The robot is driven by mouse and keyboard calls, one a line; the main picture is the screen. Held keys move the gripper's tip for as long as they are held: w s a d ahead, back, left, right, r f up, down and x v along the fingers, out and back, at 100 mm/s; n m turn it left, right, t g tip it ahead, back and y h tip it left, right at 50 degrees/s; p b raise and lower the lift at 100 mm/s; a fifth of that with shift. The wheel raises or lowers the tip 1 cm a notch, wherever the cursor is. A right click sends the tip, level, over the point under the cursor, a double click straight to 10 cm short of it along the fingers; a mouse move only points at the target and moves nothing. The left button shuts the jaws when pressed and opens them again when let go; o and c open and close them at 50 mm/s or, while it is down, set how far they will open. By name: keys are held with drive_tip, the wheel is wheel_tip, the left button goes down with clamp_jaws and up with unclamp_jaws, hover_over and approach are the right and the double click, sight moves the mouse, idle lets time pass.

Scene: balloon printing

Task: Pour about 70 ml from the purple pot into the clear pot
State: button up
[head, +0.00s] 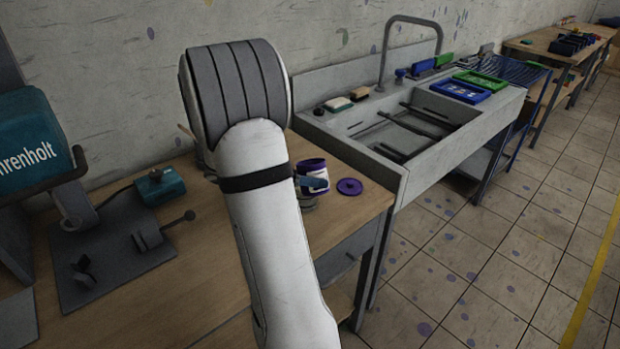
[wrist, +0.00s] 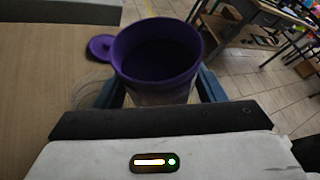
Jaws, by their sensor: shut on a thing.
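The purple pot (wrist: 158,62) is open, with a purple rim and dark inside, and fills the middle of the wrist view. It also shows in the head view (head: 311,167), as a white pot with purple bands, beyond my arm. My gripper (wrist: 160,90) is shut on it, with a blue finger on each side. In the wrist view the pot looks close to upright. Faint pale outlines (wrist: 88,82) at its left may be the clear pot; I cannot tell for sure. My arm hides part of this area in the head view.
A purple lid (head: 349,187) lies on the wooden bench (head: 215,270) to the pot's right. A teal device (head: 160,186) and a grey metal plate (head: 115,255) are at left. A sink (head: 400,130) adjoins the bench at right.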

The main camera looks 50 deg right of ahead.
drive_tip(key=shift+s+r+n+g+p, duration=0.2)
drive_tip(key=shift+n+g+p, duration=0.8)
drive_tip(key=shift+p, duration=2.85)
idle(0.5)
drive_tip(key=shift+n+g+p, duration=0.4)
drive_tip(key=shift+n+p, duration=0.6)
drive_tip(key=shift+p, duration=1.4)
idle(1.2)
